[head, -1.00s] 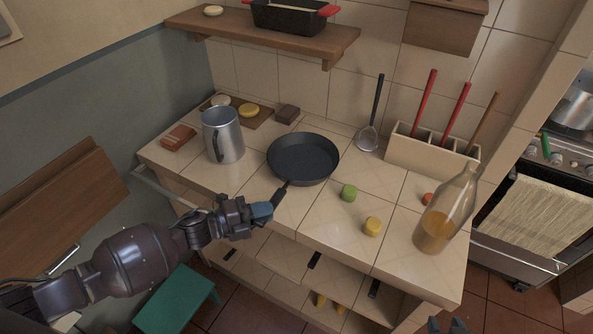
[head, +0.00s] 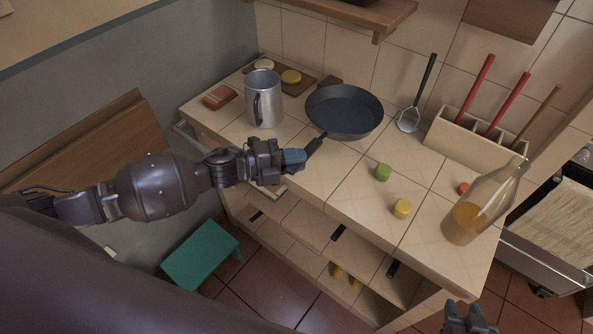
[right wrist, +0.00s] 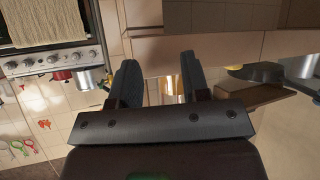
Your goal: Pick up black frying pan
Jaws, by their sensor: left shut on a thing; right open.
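The black frying pan (head: 344,110) is on the tiled counter (head: 340,190), between the metal mug and the slotted ladle. Its handle (head: 314,146) points toward the counter's front left edge. My left gripper (head: 300,157) is at the end of the handle and shut on it. The handle's tip is hidden by the fingers. Whether the pan's base touches the counter or is slightly raised I cannot tell. My right gripper (head: 468,318) is at the bottom right of the head view, away from the pan. In the right wrist view it is open and empty (right wrist: 157,78).
A metal mug (head: 263,98) stands left of the pan. A utensil holder (head: 475,142) is behind. A wooden shelf (head: 350,14) hangs above. A green stool (head: 201,254) stands below.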

